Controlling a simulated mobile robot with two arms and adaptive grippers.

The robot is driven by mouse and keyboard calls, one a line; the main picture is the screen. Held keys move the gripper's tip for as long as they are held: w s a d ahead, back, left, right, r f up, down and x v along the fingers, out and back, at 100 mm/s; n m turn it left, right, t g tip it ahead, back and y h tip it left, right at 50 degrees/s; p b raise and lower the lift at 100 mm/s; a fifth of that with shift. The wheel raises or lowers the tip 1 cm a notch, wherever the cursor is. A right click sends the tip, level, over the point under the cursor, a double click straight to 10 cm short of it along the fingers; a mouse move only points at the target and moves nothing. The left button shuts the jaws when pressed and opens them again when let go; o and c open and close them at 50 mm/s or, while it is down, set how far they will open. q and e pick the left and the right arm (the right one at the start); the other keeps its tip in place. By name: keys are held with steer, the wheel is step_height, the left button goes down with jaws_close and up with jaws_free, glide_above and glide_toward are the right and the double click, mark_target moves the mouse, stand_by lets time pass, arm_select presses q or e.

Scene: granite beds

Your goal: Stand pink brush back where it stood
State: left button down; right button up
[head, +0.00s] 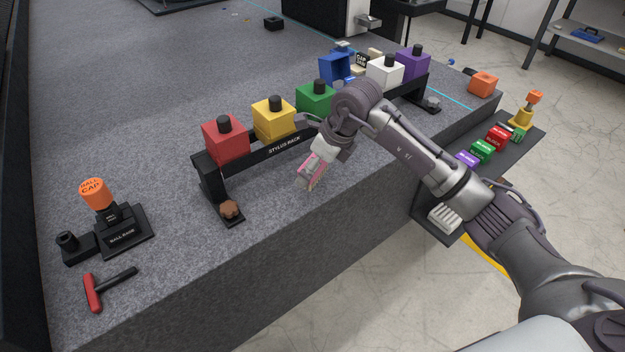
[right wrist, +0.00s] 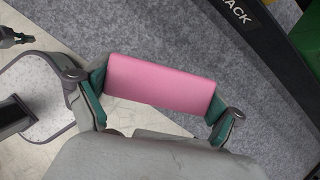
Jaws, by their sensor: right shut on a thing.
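The pink brush (right wrist: 160,83) is held crosswise between the green-padded fingers of my right gripper (right wrist: 162,92). Only its smooth pink face shows in the right wrist view. In the head view my right gripper (head: 312,170) points down near the front edge of the granite bed, in front of the stylus rack (head: 285,146), with a bit of pink between its fingers. I cannot tell whether the brush touches the granite.
Red (head: 226,139), yellow (head: 273,118), green (head: 316,97), white (head: 385,72) and purple (head: 412,64) blocks sit along the rack. A ball gauge (head: 122,232) and red-handled tool (head: 94,293) lie left. A lower tray (head: 540,132) holds coloured blocks at right.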

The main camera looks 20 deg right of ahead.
mark_target(313, 178)
steer(key=shift+a+f, duration=0.15)
steer(key=shift+a, duration=0.05)
step_height(313, 178, down, 3)
steer(key=shift+f, duration=0.45)
steer(key=shift+w, duration=0.1)
steer(key=shift+f, duration=0.1)
steer(key=o, duration=0.8)
steer(key=shift+c, duration=0.2)
arm_select(q)
steer(key=shift+w+r, duration=0.25)
steer(key=shift+r, duration=0.2)
steer(key=shift+w, duration=0.1)
